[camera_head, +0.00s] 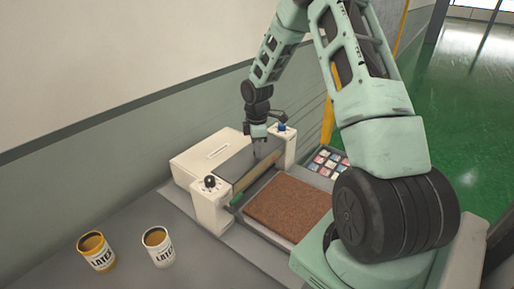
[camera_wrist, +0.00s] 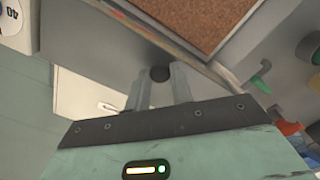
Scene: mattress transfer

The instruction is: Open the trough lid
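The trough lid (camera_head: 232,164) is a dark grey panel between two white end posts of the machine. It looks closed, though my gripper and arm cover part of it. My gripper (camera_head: 262,154) points down at the lid's right part, near the blue-knobbed post. In the wrist view my gripper's two fingers (camera_wrist: 159,84) stand apart. A dark round knob (camera_wrist: 160,73) shows between their tips, close to both. I cannot tell whether the fingers touch it.
A brown mat (camera_head: 288,207) lies in front of the trough. A white box (camera_head: 212,150) stands behind it by the wall. Two latex paint cans (camera_head: 97,252) (camera_head: 158,247) stand at the front left. A tray of coloured pieces (camera_head: 325,162) is at the right. The left counter is otherwise clear.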

